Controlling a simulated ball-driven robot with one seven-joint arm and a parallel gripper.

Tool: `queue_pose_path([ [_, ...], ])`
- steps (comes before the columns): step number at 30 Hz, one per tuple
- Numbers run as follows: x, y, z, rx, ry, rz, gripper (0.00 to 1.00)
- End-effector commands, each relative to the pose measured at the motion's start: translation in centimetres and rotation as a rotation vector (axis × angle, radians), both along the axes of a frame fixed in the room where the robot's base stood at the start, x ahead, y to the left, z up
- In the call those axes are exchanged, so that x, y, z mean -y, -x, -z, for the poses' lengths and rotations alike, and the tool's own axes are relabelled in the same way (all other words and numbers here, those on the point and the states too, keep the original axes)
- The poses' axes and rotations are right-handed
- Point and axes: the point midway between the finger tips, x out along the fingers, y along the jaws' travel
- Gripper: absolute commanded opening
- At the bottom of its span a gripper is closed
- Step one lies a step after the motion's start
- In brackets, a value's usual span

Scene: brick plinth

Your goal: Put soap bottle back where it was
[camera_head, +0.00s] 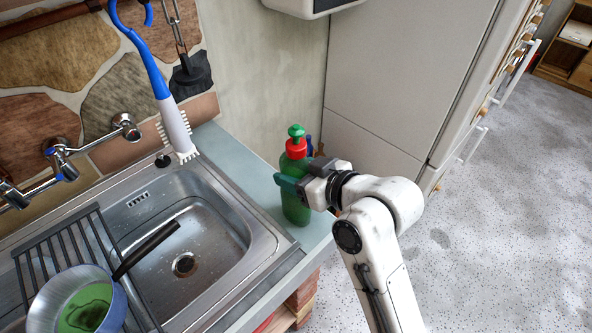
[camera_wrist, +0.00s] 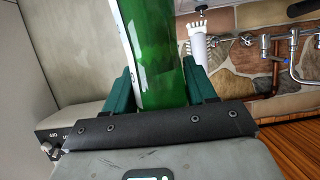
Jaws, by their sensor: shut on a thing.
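The soap bottle (camera_head: 295,205) is green with a red collar and a green pump top. It is upright at the right end of the counter, beside the sink. I cannot tell whether its base touches the counter. My gripper (camera_head: 290,187) reaches it from the right and is shut around its body. In the wrist view the green bottle (camera_wrist: 155,60) stands between the two dark green fingers of my gripper (camera_wrist: 158,88). Its top and base are out of that view.
A steel sink (camera_head: 190,235) lies to the left, with a pot (camera_head: 112,310) on a rack. A grey cabinet (camera_head: 400,80) stands behind to the right.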

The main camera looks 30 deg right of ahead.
Motion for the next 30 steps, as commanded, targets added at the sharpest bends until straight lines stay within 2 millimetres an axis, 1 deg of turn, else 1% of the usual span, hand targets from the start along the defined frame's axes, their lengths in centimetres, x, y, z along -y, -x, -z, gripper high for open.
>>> queue_pose_path([
  [1,0.0,0.0,0.2,-0.001,0.0,0.0,0.57],
  [9,0.0,0.0,0.1,-0.001,0.0,0.0,0.81],
  [15,0.0,0.0,0.1,0.0,0.0,0.0,0.81],
  [18,0.0,0.0,-0.4,0.001,0.0,0.0,0.81],
  [20,0.2,0.5,-0.4,0.001,0.0,0.001,0.81],
  [23,0.6,1.8,-0.9,0.001,-0.001,0.001,0.81],
  [29,1.9,5.6,-2.5,0.002,0.001,0.002,0.81],
  [30,2.2,6.5,-3.5,-0.003,0.0,0.003,0.81],
])
